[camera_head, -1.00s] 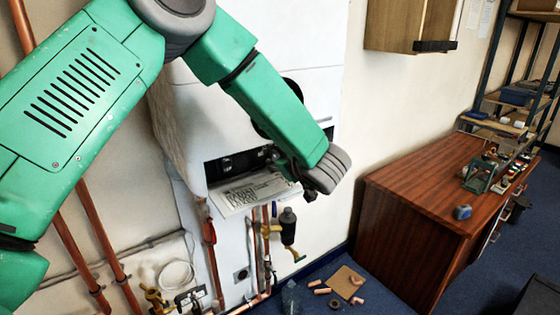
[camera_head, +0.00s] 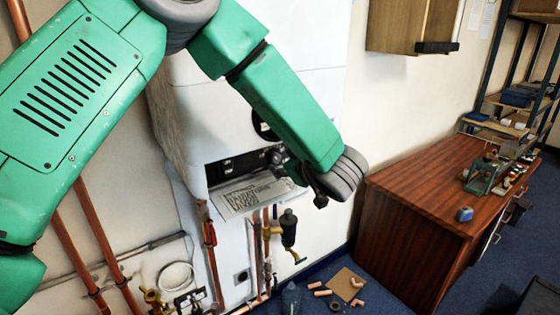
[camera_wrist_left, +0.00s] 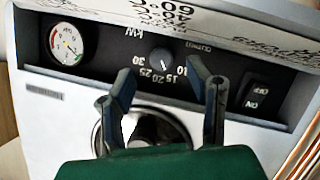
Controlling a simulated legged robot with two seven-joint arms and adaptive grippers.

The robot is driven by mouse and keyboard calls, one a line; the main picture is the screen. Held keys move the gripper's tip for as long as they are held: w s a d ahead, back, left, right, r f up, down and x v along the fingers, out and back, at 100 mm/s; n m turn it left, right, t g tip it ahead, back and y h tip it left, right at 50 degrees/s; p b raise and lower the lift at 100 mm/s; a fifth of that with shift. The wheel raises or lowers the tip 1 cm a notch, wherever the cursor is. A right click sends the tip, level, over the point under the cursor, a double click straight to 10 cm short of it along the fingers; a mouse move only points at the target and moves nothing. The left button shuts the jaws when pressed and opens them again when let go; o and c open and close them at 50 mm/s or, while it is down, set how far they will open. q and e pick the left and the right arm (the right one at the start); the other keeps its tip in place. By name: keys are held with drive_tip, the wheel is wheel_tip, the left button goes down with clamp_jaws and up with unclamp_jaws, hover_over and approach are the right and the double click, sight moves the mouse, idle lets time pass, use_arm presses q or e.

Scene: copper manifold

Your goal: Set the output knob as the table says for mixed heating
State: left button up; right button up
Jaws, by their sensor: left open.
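The output knob (camera_wrist_left: 160,60) is a small dark round knob on the black control panel, seen upside down in the left wrist view. Its scale reads 10, 15, 20, 25, 30 kW; a pale mark on the knob seems to face between 10 and 15. My left gripper (camera_wrist_left: 163,88) is open and empty, its fingertips in front of the panel on either side of the knob, apart from it. In the head view my left gripper (camera_head: 300,180) is at the boiler's panel and hides the knob. The printed table (camera_head: 250,195) is on the flap below the panel, partly legible. My right gripper is out of view.
A round gauge (camera_wrist_left: 69,43) and an on/off rocker switch (camera_wrist_left: 256,92) flank the knob. A round ring (camera_wrist_left: 150,128) on the boiler front lies behind my fingers. Copper pipes (camera_head: 212,245) and a black-bodied valve (camera_head: 288,230) hang below. A wooden desk (camera_head: 410,220) stands right.

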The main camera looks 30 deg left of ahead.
use_arm(q)
drive_tip(key=v, duration=0.7)
drive_tip(key=shift+d, duration=0.35)
drive_tip(key=shift+s+a+r, duration=0.1)
